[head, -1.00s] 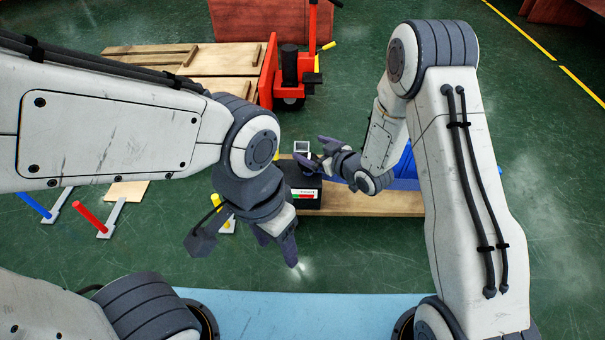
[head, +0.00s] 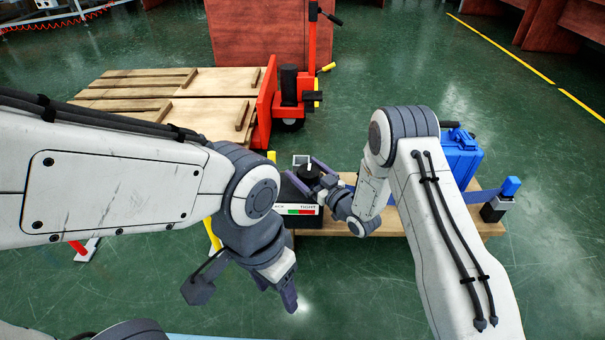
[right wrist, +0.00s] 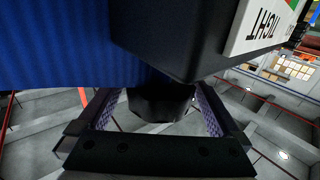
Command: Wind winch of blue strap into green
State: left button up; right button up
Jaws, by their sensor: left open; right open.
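The winch (head: 284,212) is a black box with a red and green gauge label (head: 300,209) on its front, standing at the left end of a wooden board. Its black knob (head: 310,178) is on top. My right gripper (head: 308,175) is open, with its fingers on either side of the knob; in the right wrist view the knob (right wrist: 160,103) sits between both fingers, contact unclear. The blue strap (head: 484,196) shows at the right end of the board and fills the upper left of the wrist view (right wrist: 55,45). The gauge's pointer cannot be made out. My left gripper (head: 283,290) is open and empty, low in front.
A blue case (head: 460,158) stands behind my right arm. A black post with a blue top (head: 509,187) is at the board's (head: 462,216) right end. A red pallet jack (head: 300,95) and wooden pallets (head: 165,95) are behind. Floor in front is clear.

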jog(key=shift+x, duration=0.8)
jog(key=c, duration=1.3)
jog(key=shift+o, duration=0.3)
